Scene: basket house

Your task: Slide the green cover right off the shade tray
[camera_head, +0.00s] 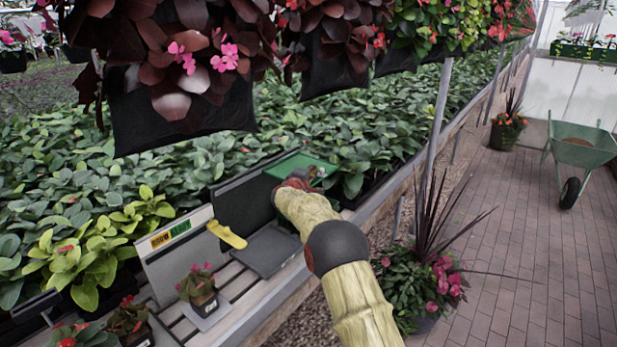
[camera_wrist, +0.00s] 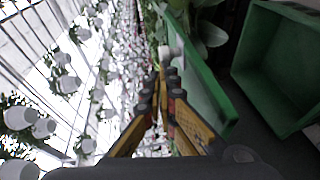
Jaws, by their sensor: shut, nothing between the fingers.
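The green cover (camera_head: 303,165) is a flat green panel at the back of the bench in the head view, at the right end of a dark grey tray (camera_head: 243,205), likely the shade tray. Part of the tray's inside shows left of the cover. My gripper (camera_head: 316,174) is at the cover's near right side, largely hidden by my wrist. In the wrist view my gripper (camera_wrist: 163,75) is shut and empty, its fingertips beside a long green edge (camera_wrist: 200,85). I cannot tell whether they touch it. A small pale knob shows just past the tips.
A grey labelled panel (camera_head: 178,250), a yellow piece (camera_head: 226,234), a flat grey plate (camera_head: 266,250) and a potted plant (camera_head: 200,290) are left of my arm. Hanging planters (camera_head: 185,110) are overhead. A green open box (camera_wrist: 275,75) shows in the wrist view. Brick floor (camera_head: 510,240) lies right.

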